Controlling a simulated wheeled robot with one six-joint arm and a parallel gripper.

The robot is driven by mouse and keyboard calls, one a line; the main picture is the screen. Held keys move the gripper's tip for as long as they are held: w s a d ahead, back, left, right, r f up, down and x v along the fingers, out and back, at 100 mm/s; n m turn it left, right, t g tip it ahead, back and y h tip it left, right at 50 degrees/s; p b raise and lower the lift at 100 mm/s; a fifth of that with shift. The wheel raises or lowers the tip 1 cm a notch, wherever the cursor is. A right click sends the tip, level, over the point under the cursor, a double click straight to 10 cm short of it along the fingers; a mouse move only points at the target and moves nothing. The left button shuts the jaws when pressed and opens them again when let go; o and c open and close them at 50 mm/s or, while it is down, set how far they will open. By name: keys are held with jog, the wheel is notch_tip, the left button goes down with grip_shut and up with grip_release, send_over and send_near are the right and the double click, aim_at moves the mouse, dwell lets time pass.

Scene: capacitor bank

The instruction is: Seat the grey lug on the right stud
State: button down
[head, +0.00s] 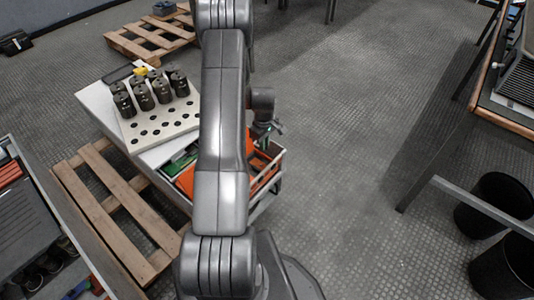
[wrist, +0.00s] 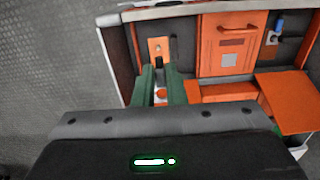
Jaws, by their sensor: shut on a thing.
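My gripper (wrist: 160,78) shows in the wrist view with two green fingers, shut on a small piece between them. The piece is mostly hidden; a dark part and a pale part show, and I take it for the grey lug (wrist: 160,94). Just beyond the fingertips stands a copper-orange plate (wrist: 158,48) with a small round mark on it. I cannot tell whether that mark is a stud, nor which stud is the right one. The lug's contact with anything is unclear. In the head view my arm covers much of the work area, and the lug cannot be made out.
An orange panel (wrist: 230,45) with a handle and an orange box (wrist: 283,98) lie right of the fingers. A blue-topped part (wrist: 277,28) is beyond. In the head view, dark cylinders (head: 144,97) stand on a holed pale board (head: 160,128).

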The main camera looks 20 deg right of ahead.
jog(key=shift+s+d+f+b, duration=0.15)
jog(key=shift+f+b, duration=0.9)
jog(key=shift+f, duration=1.1)
jog(key=shift+d+f+b, duration=0.15)
jog(key=shift+f+b, duration=0.85)
jog(key=shift+f, duration=1.15)
jog(key=shift+s+d+f+b, duration=0.15)
jog(key=shift+f+b, duration=0.9)
jog(key=shift+f, duration=1.1)
jog(key=shift+w, duration=0.1)
jog(key=shift+b, duration=0.35)
jog(key=shift+f+b, duration=0.7)
jog(key=c, duration=1.4)
grip_release()
jog(key=shift+r, duration=0.15)
